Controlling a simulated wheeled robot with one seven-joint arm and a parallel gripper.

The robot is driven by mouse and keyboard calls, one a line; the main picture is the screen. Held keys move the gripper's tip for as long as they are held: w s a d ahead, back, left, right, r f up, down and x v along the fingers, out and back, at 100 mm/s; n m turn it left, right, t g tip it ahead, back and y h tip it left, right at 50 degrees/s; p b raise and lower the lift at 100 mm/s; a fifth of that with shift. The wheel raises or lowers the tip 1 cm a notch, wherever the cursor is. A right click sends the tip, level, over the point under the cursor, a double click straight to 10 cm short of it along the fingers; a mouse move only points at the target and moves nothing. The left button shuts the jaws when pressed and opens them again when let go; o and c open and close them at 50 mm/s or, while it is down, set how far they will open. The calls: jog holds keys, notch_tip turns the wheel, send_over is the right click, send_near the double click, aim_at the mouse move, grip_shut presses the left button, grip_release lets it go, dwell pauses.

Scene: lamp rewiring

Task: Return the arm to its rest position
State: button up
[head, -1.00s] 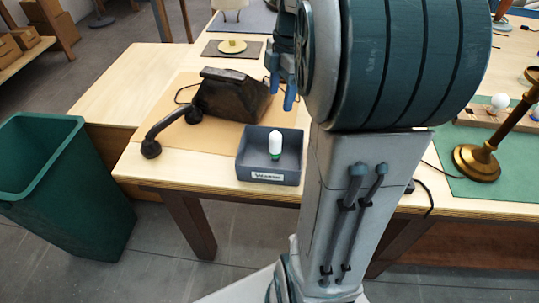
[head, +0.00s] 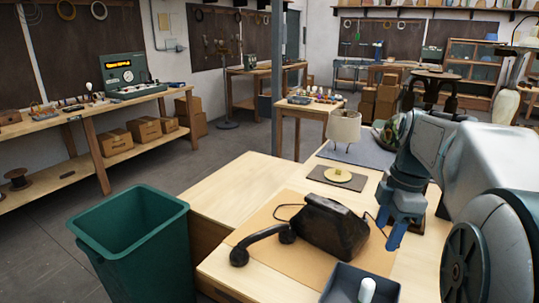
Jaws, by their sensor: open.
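My gripper (head: 396,232) shows at the right in the head view, with its blue fingers pointing down above the workbench (head: 232,193). It stands just right of a dark old telephone (head: 334,229), and nothing shows between the fingers. My arm fills the right side of the view and hides part of the bench there. The grey tray (head: 345,283) at the bottom edge holds a white bulb (head: 367,288) standing upright; the tray is partly cut off.
A green bin (head: 135,240) stands left of the bench. The telephone's handset (head: 262,243) lies beside it on a tan mat. A lampshade (head: 345,128) stands behind a dark mat with a yellow disc (head: 338,175). Open floor lies between this bench and the left workbench.

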jog(key=s+a+f+m+t+h, duration=0.1)
jog(key=s+a+f+m+t, duration=0.1)
jog(key=s+a+f+m, duration=0.8)
jog(key=s+a+m, duration=0.1)
jog(key=a+m, duration=0.1)
jog(key=m, duration=0.4)
jog(key=shift+s+a+f+m+t, duration=0.15)
jog(key=shift+s+a+m+t, duration=0.1)
jog(key=shift+a+m+t, duration=0.1)
